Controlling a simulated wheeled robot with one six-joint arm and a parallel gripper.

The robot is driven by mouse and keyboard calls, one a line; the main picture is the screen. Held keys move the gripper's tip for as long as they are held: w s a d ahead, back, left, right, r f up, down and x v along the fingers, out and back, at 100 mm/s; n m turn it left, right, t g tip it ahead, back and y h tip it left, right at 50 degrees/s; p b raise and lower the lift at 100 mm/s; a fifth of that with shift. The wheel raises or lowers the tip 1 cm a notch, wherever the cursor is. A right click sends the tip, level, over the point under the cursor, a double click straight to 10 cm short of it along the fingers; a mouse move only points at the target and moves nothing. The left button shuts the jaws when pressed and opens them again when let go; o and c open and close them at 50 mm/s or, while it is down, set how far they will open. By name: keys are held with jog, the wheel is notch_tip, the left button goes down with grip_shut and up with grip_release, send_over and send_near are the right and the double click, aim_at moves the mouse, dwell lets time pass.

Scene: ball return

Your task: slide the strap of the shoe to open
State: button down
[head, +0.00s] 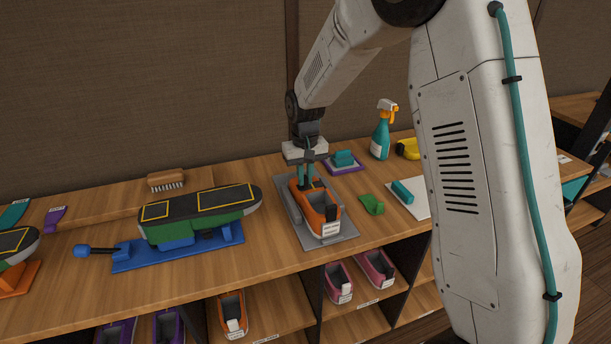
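An orange and black shoe (329,222) with a pale label on its near end stands on a grey mat (345,237) on the wooden counter. My gripper (306,182) points down at the far end of the shoe, with its teal fingers at or just over the strap area. The strap is small and largely hidden by the fingers, so its position is unclear. I cannot tell whether the fingers touch or hold it.
Left of the shoe, a green and black device (203,214) sits on a blue base (224,240). Shelves below hold several shoes (338,283).

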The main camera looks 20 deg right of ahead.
jog(key=shift+a, duration=0.15)
jog(key=c, duration=1.4)
grip_release()
jog(key=shift+c, duration=0.2)
notch_tip(320, 180, up, 8)
jog(key=shift+f, duration=0.1)
